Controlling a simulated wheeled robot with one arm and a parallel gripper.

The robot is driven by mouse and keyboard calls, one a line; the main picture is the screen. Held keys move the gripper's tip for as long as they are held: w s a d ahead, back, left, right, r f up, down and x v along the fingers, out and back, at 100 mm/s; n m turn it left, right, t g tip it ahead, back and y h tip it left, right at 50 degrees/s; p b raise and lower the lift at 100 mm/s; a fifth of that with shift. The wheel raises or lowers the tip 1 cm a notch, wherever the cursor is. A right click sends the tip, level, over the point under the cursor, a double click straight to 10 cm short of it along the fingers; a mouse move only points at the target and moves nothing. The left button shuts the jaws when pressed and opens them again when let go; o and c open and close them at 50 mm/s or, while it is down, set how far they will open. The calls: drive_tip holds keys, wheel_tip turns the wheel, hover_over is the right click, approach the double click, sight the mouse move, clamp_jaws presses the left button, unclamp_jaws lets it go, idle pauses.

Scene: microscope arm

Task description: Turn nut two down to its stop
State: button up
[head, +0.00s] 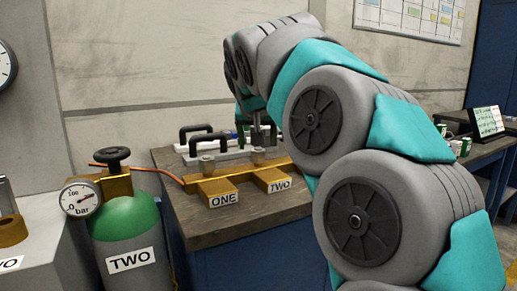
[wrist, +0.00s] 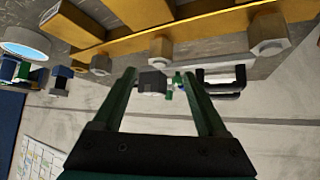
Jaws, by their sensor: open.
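A grey block (wrist: 152,83) shows between the fingers.
Black handles (head: 197,133) stand behind the brass bar (head: 235,172). A green cylinder (head: 128,220) with a gauge (head: 80,197) stands left of the bench (head: 240,220).

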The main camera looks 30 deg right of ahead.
sight(258, 150)
drive_tip(key=x, duration=0.6)
drive_tip(key=shift+w+d+f+p, duration=0.15)
drive_tip(key=shift+f+p, duration=0.2)
drive_tip(key=shift+p, duration=0.05)
clamp_jaws()
